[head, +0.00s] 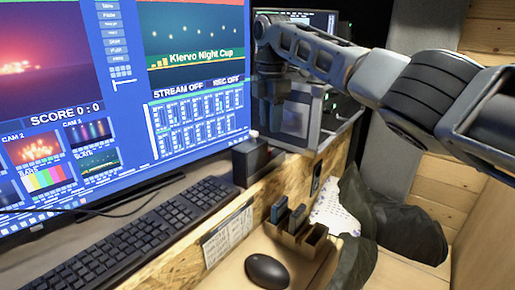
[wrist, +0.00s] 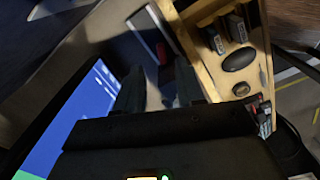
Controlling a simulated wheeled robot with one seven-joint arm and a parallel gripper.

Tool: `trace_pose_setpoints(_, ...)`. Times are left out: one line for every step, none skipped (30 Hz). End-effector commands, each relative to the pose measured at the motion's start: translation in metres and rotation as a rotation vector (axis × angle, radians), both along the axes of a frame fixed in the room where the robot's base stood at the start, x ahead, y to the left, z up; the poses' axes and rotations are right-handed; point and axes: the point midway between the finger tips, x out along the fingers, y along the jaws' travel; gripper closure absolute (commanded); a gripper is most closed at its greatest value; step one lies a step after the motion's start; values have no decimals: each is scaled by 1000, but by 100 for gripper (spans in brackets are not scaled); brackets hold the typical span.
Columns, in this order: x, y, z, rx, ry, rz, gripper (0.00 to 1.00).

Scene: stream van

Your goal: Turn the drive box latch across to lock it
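A grey box (head: 330,118) with a lighter front panel stands beyond the right end of the monitor in the head view; it may be the drive box. I cannot make out its latch, and my gripper covers part of the box. My gripper (head: 272,112) points down in front of the box's left side. In the wrist view its two dark fingers (wrist: 159,88) stand apart with a gap between them, and nothing shows held. A small red piece (wrist: 162,52) lies beyond the fingertips; I cannot tell what it is.
A large monitor (head: 200,65) is close on the left, with a small black box (head: 250,160) by its lower right corner. A keyboard (head: 140,240), a mouse (head: 268,271) and a wooden holder with drives (head: 312,240) are in front. A dark bag (head: 410,225) sits at right.

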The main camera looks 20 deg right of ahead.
Motion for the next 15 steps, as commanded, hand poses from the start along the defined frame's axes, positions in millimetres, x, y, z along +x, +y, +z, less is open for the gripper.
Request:
trace_pose_setpoints(0,-1,-4,0,1,-1,62)
trace_pose_setpoints(0,-1,-7,0,2,-1,62)
trace_pose_setpoints(0,-1,-11,0,2,0,62)
trace_pose_setpoints(-1,0,-15,-1,3,0,62)
trace_pose_setpoints(-1,0,-19,-1,3,0,62)
trace_pose_setpoints(-1,0,-25,-1,3,0,62)
trace_pose_setpoints(-1,0,-30,-1,2,0,62)
trace_pose_setpoints(-1,0,-35,-2,3,0,62)
trace_pose_setpoints(-1,0,-42,-1,3,0,62)
trace_pose_setpoints(-1,0,-46,0,2,0,62)
trace_pose_setpoints(-1,0,-50,-2,3,0,62)
trace_pose_setpoints(-1,0,-55,-1,3,0,62)
trace_pose_setpoints(-1,0,-59,0,2,0,62)
trace_pose_setpoints(-1,0,-62,0,2,0,62)
trace_pose_setpoints(-1,0,-67,0,2,0,62)
